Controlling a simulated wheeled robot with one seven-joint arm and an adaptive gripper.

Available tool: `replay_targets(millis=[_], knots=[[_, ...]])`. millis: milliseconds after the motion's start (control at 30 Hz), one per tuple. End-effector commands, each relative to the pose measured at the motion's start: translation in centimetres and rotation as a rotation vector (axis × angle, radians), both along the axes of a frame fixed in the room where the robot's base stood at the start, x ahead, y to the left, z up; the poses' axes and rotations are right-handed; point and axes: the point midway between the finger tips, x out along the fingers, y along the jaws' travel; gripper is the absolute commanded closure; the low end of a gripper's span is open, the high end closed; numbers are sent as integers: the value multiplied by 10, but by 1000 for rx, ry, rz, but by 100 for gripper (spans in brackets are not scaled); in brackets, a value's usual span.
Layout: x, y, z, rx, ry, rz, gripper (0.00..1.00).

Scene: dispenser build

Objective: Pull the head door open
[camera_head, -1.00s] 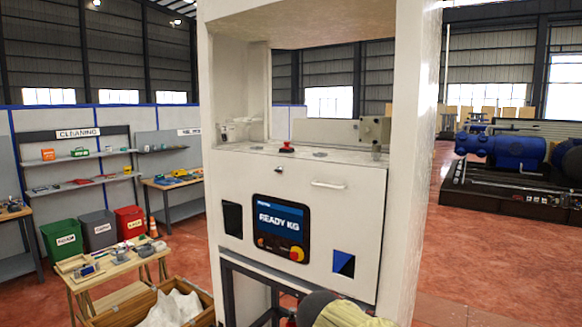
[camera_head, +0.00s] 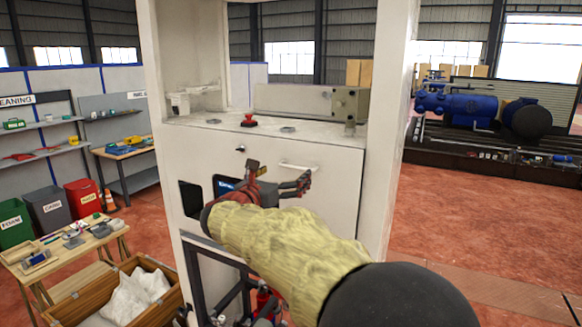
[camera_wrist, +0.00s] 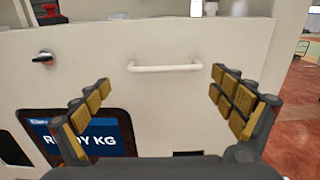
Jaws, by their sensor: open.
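The head door (camera_head: 322,207) is the white front panel of the dispenser, and it looks closed. Its white bar handle (camera_head: 298,168) is near the top edge. In the wrist view the handle (camera_wrist: 165,67) lies ahead, between and beyond the two fingertips. My gripper (camera_head: 278,180) is open and empty, in front of the door just below the handle. It also shows in the wrist view (camera_wrist: 160,88), its padded fingers spread wide and apart from the handle. A black latch knob (camera_wrist: 42,57) is left of the handle. My arm hides much of the display and lower door.
A red button (camera_head: 249,120) stands on the ledge above the door. White frame posts (camera_head: 394,130) flank the opening. A wooden crate (camera_head: 60,312) and a small work table (camera_head: 20,270) stand at lower left. Open red floor (camera_head: 470,215) lies to the right.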

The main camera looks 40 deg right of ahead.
Motion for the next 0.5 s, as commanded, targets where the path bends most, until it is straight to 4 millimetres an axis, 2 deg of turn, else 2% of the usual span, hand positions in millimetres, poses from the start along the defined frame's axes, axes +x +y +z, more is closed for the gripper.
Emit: replay_targets(millis=[100,233,500], knots=[[6,-20,3,1,-2,-5,5],[13,-35,3,0,-3,-4,5],[18,-47,2,2,-4,-3,5]])
